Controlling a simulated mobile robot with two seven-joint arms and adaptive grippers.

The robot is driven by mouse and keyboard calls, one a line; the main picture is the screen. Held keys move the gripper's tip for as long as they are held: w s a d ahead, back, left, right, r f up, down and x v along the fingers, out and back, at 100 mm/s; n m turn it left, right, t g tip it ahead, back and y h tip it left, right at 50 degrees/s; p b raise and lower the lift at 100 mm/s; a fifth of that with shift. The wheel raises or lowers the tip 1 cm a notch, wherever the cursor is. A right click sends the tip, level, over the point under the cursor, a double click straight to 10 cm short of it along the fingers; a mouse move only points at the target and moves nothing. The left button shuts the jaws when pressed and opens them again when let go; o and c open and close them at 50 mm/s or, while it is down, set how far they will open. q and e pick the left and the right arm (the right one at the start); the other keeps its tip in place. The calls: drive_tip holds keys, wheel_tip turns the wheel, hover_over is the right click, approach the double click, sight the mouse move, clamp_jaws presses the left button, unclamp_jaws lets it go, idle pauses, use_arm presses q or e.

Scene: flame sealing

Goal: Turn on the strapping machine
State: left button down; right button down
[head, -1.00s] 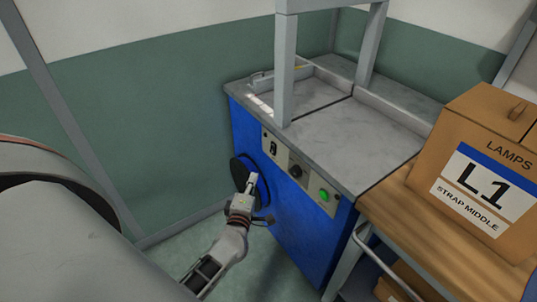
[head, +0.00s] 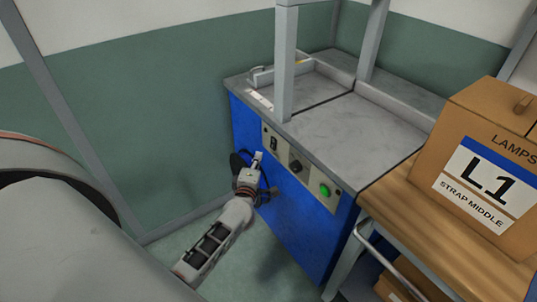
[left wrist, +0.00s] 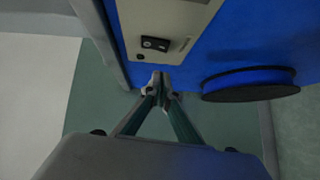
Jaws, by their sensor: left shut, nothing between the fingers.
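The strapping machine is a blue cabinet (head: 295,222) with a grey top (head: 350,130) in the head view. Its front control panel (head: 312,178) carries a black rocker switch (head: 273,144), a dark knob (head: 295,166) and a green button (head: 325,190). In the left wrist view the rocker switch (left wrist: 155,43) sits on the beige panel (left wrist: 178,14). My left gripper (head: 257,157) is shut and empty, just below and left of the switch in the head view. Its fingertips (left wrist: 160,80) show below the panel in the wrist view. Whether they touch the machine I cannot tell. My right gripper is out of view.
A black round reel (left wrist: 250,84) sits on the blue front, partly behind my gripper in the head view. A grey frame post (head: 285,65) rises from the top. A wooden table (head: 400,215) with a cardboard box (head: 490,165) stands at the right.

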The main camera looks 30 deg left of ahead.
sight(273, 144)
use_arm(q)
drive_tip(key=w, duration=0.1)
drive_tip(key=w+b, duration=0.1)
drive_tip(key=w, duration=0.1)
drive_tip(key=w+d, duration=0.1)
drive_tip(key=w, duration=0.1)
drive_tip(key=shift+f, duration=0.3)
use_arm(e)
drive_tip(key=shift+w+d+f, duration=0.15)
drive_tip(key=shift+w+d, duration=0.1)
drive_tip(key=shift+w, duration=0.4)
